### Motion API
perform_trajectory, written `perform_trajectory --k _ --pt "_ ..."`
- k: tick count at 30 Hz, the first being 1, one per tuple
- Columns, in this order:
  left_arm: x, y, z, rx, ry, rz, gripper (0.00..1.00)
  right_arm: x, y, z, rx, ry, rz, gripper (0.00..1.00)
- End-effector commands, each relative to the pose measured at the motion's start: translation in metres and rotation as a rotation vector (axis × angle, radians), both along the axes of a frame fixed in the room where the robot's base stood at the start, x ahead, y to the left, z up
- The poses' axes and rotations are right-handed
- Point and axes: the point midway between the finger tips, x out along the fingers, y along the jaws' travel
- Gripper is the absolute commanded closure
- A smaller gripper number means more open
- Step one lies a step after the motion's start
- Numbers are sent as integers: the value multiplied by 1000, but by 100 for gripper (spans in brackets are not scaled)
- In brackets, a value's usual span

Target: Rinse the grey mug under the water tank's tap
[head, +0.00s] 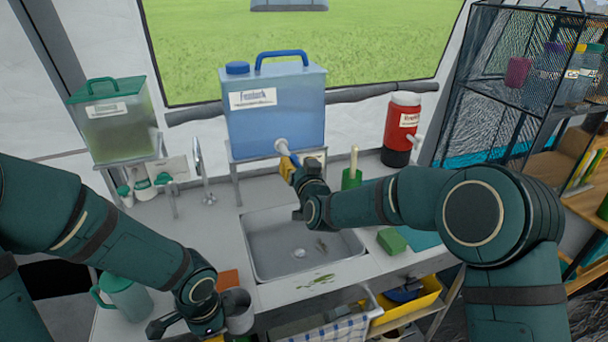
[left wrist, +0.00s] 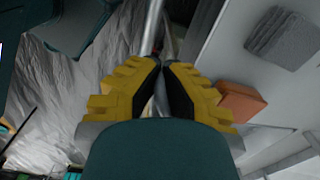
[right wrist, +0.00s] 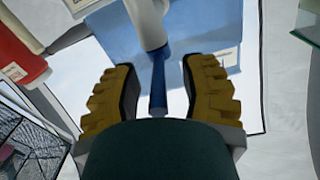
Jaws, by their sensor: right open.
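The grey mug (head: 238,312) is upright at the counter's front edge, beside my left gripper (head: 216,338). The left fingers (left wrist: 162,66) are nearly together in the left wrist view, with a thin grey part between them; the mug's body is not clear there. They look shut on the mug, probably by its handle. The blue water tank (head: 275,115) stands on a rack behind the sink. Its white tap (right wrist: 149,22) has a blue lever (right wrist: 158,88), which lies between the open fingers of my right gripper (right wrist: 160,88), with gaps on both sides.
The sink (head: 290,262) lies below the tap. A teal pitcher (head: 128,298) stands left of my left gripper; an orange item (head: 228,279) lies behind the mug. A green sponge (head: 391,241) is right of the sink, and a red drink cooler (head: 401,125) stands behind it.

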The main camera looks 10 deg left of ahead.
Motion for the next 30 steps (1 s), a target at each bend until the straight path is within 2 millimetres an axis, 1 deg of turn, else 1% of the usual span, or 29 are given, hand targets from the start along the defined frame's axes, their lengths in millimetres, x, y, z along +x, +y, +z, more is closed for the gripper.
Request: perform_trajectory --k 5,12,18,24,30 --pt "0 0 0 0 0 0 100 -19 -11 0 -1 2 0 57" --pt "0 0 0 0 0 0 100 -57 -32 1 0 0 0 57" --pt "0 0 0 0 0 0 100 -84 -46 1 1 -2 0 57" --pt "0 0 0 0 0 0 100 -98 -54 1 2 -3 0 57" --pt "0 0 0 0 0 0 100 -101 -55 1 2 -3 0 57"
